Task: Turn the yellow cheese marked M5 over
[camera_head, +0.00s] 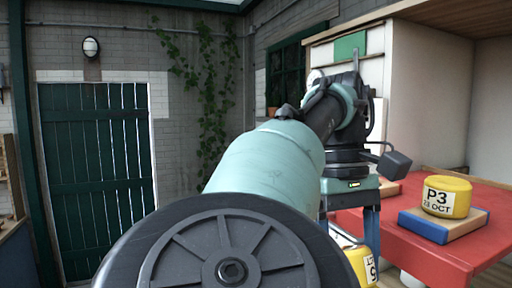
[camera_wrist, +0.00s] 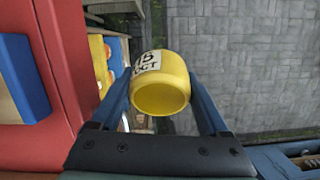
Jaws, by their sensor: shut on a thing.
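A yellow round cheese (camera_wrist: 160,97) is between the two blue fingers of my gripper (camera_wrist: 160,80) in the wrist view, and the gripper is shut on it. Its white label is partly hidden; a "5" and "OCT" can be read, but not the first letter. In the head view the held cheese (camera_head: 362,266) hangs low beside the red table's left end, its label turned on its side. It is off the table, over the paved floor.
A yellow cheese marked P3 (camera_head: 447,196) sits on a blue and wooden block (camera_head: 430,226) on the red table (camera_head: 400,250). A wooden shelf cabinet (camera_head: 430,90) stands behind. In the wrist view the paved floor (camera_wrist: 240,60) to the right is clear.

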